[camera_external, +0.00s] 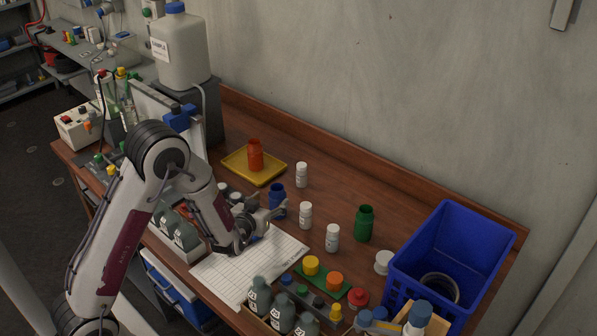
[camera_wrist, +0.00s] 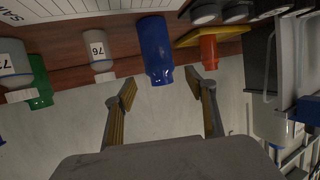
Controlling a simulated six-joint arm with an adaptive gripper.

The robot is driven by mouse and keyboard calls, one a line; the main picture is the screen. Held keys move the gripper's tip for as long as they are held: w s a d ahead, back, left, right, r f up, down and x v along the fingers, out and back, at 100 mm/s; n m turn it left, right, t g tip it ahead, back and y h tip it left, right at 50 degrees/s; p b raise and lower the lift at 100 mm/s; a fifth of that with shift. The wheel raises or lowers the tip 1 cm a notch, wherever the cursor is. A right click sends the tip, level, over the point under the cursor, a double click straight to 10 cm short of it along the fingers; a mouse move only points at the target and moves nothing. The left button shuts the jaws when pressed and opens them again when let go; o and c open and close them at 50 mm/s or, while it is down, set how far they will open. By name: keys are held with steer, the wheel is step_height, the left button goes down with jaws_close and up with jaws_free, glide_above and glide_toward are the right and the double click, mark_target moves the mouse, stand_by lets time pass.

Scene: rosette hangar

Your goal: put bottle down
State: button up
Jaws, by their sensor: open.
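A blue bottle (camera_external: 277,194) without a cap stands upright on the wooden table, beside the front of my gripper (camera_external: 268,218). In the wrist view the picture is upside down. There the blue bottle (camera_wrist: 155,50) is ahead of my gripper (camera_wrist: 162,86), in line with the gap between the spread fingers. The fingers are open and hold nothing. An orange bottle (camera_external: 255,155) stands on a yellow tray (camera_external: 276,170) behind it. A green bottle (camera_external: 364,223) stands farther right.
Small white bottles (camera_external: 332,237) stand near the blue bottle. A grid sheet (camera_external: 222,274) lies in front. Coloured caps sit on a green board (camera_external: 322,285). A blue crate (camera_external: 478,238) stands at the right end. Grey bottles (camera_external: 260,296) line the front edge.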

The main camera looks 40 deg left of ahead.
mark_target(275, 195)
steer(key=shift+w, duration=0.1)
steer(key=shift+x, duration=2.5)
steer(key=c, duration=1.1)
steer(key=shift+r, duration=0.15)
steer(key=shift+r, duration=4.8)
